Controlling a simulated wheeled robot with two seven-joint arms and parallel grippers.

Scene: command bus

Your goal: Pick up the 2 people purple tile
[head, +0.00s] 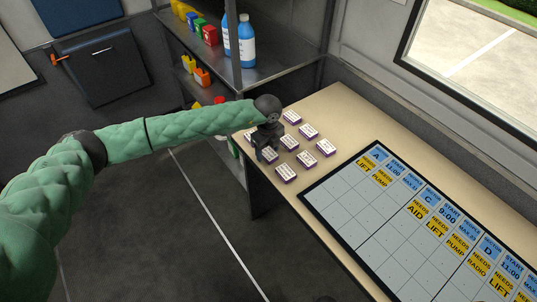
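Several small purple-edged tiles with white printed tops lie in rows on the beige table (341,108), at its far left end. My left gripper (267,154) points down among the tiles, over the left part of the group. It hides part of the tiles there. I cannot tell whether its fingers are open or shut. My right gripper is out of view.
A black-framed board (345,198) with blue and yellow labels lies on the table, right of the tiles. A metal shelf (272,66) behind the table holds blue bottles (246,42) and coloured containers. A window (470,50) is at the right.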

